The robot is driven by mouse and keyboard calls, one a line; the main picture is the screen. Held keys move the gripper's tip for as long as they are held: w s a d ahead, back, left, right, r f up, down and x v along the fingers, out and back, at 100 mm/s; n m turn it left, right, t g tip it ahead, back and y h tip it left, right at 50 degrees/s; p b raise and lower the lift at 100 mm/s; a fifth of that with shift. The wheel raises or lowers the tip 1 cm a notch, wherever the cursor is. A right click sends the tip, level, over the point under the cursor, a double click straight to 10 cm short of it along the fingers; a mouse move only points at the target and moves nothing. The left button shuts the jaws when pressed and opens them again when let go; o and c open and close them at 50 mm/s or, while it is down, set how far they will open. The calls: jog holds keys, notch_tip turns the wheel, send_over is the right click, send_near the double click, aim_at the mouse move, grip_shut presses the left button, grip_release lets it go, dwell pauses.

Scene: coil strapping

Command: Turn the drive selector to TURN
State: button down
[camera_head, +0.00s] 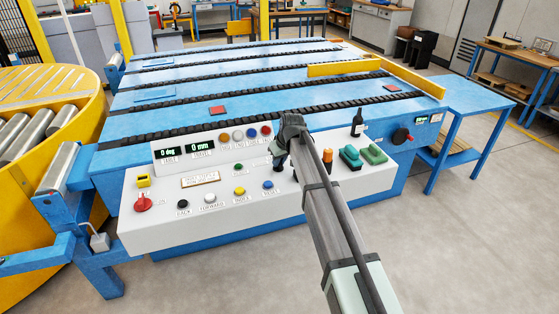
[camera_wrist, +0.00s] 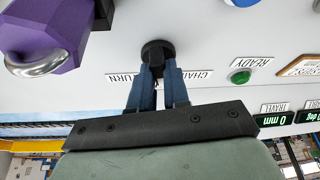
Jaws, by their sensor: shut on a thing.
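The drive selector (camera_wrist: 157,48) is a small black knob on the white control panel, between a TURN label and a partly covered label starting "CHA", both upside down in the wrist view. My gripper (camera_wrist: 158,72) is shut on the knob, with its two blue-grey fingers on either side of it. The knob's pointer direction cannot be made out.
A green READY lamp (camera_wrist: 240,77) is beside the selector. A purple object (camera_wrist: 45,35) with a silver end stands close to it. A red switch (camera_head: 142,202) is far left.

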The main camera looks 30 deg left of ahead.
jog(key=m, duration=0.2)
jog(key=m+t+h, duration=0.1)
jog(key=m, duration=0.1)
jog(key=m+h, duration=0.1)
jog(key=m, duration=0.1)
jog(key=shift+s+a+t, duration=0.1)
jog(key=shift+a+t, duration=0.15)
jog(key=shift+t, duration=0.05)
jog(key=m+h, duration=0.1)
jog(key=m, duration=0.4)
jog(key=shift+h, duration=0.4)
jog(key=shift+m, duration=0.3)
jog(key=c, duration=1.1)
grip_release()
jog(key=shift+r, duration=0.1)
jog(key=v, duration=1.3)
jog(key=shift+s+r, duration=0.25)
jog(key=shift+s, duration=0.05)
